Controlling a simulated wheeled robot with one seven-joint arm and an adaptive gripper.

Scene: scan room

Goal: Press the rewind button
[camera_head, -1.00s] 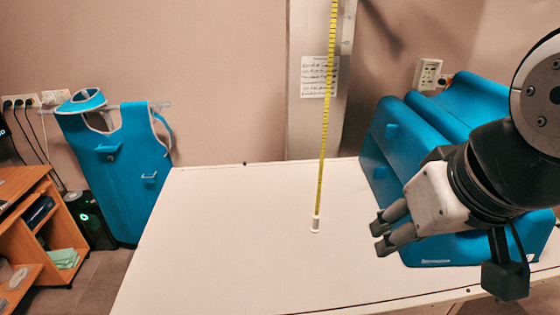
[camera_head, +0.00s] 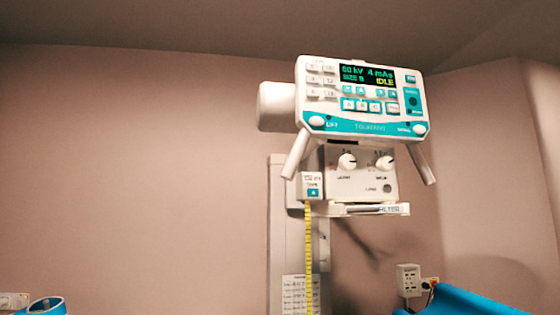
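A small white tape housing (camera_head: 311,180) hangs on the left side of the X-ray head in the head view. A small teal square button (camera_head: 313,193) is on its front, under tiny print that I cannot read clearly; I cannot read a rewind label. The yellow tape (camera_head: 309,250) runs straight down from the housing and leaves the bottom of the picture. My gripper is outside this view, so its position relative to the button does not show.
A control panel (camera_head: 362,97) with a lit display reading IDLE and many buttons sits above. Below it are a box with two white knobs (camera_head: 347,161), a white ledge (camera_head: 385,209) and the column (camera_head: 278,240). A wall socket (camera_head: 408,280) and blue padding (camera_head: 470,300) are lower right.

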